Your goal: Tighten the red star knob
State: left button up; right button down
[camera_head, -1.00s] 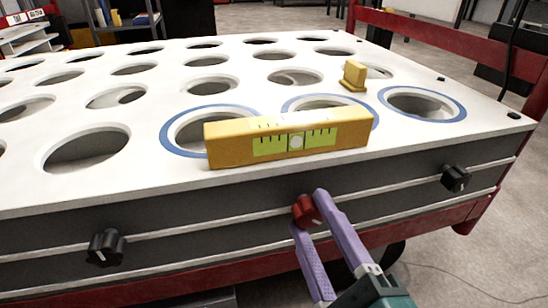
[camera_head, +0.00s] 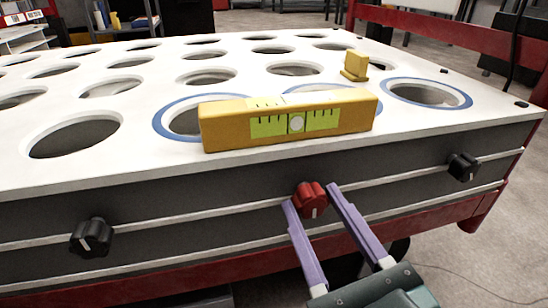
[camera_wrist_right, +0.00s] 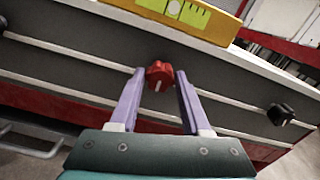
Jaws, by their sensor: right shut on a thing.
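The red star knob (camera_head: 313,200) sits on the dark front side of the white-topped table, below the yellow level. A white pointer line on it points nearly straight down. My right gripper (camera_head: 310,195) reaches it from the lower right, with one lilac finger on each side of the knob, shut on it. In the right wrist view the red knob (camera_wrist_right: 159,76) lies between the two fingertips (camera_wrist_right: 160,73). The yellow level (camera_head: 235,125) lies along the table's front edge; its round window is in the middle. My left gripper is not in view.
Black knobs sit on the front side at left (camera_head: 91,238) and right (camera_head: 463,167). The white tabletop (camera_head: 130,160) has rows of round holes, some ringed in blue. A small yellow piece (camera_head: 355,66) stands behind the level. A red rail (camera_head: 450,30) runs behind the table.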

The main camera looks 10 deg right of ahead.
jog(key=shift+r+m, duration=0.1)
jog(key=shift+m, duration=0.3)
jog(key=shift+c, duration=1.9)
grip_release()
jog(key=s+p, duration=0.2)
jog(key=s, duration=0.8)
jog(key=shift+d, duration=0.15)
jog(key=shift+p, duration=0.35)
